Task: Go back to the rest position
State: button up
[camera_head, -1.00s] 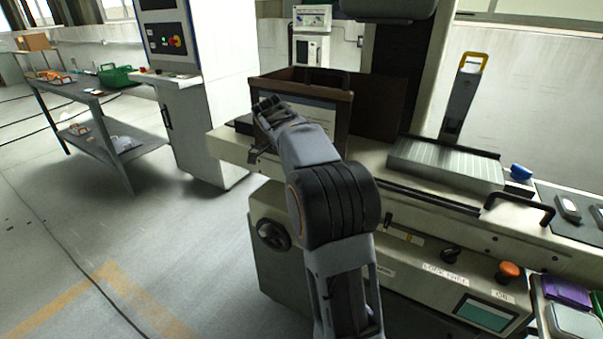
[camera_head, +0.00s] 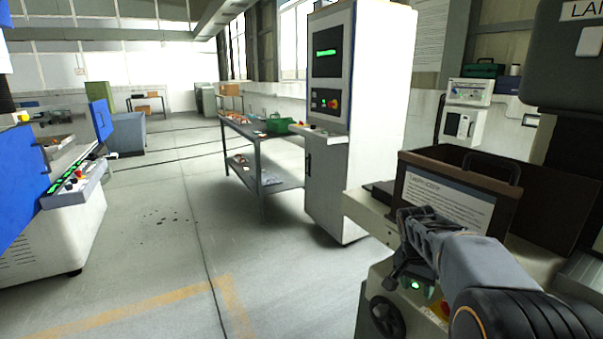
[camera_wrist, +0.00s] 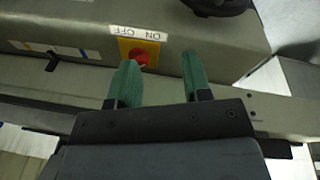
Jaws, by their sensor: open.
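My gripper (camera_wrist: 156,84) shows in the wrist view with its two green fingers apart and nothing between them. Beyond the fingers is a red knob on a yellow plate (camera_wrist: 149,46), under an ON OFF label on the grey machine body. In the head view my gripper (camera_head: 410,247) is at the lower right, in front of the brown box (camera_head: 517,228) with a printed sheet on its front. I cannot tell in that view whether it touches the machine.
A tall control cabinet (camera_head: 330,185) stands left of the machine. A grey table (camera_head: 257,150) beside it bears a green basket (camera_head: 277,126). A blue and white machine (camera_head: 50,230) is at the far left. Open floor (camera_head: 170,230) lies between them.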

jog(key=s+a+r+n+t+y+p, duration=0.1)
jog(key=s+a+r+n+p, duration=0.3)
jog(key=s+a+r+p, duration=0.2)
jog(key=s+a+r+n+t+y+p, duration=0.1)
jog(key=s+a+r+n+p, duration=0.4)
jog(key=s, duration=0.6)
jog(key=shift+a+r+t+p, duration=0.45)
jog(key=shift+r+t+p, duration=0.25)
jog(key=shift+s, duration=0.1)
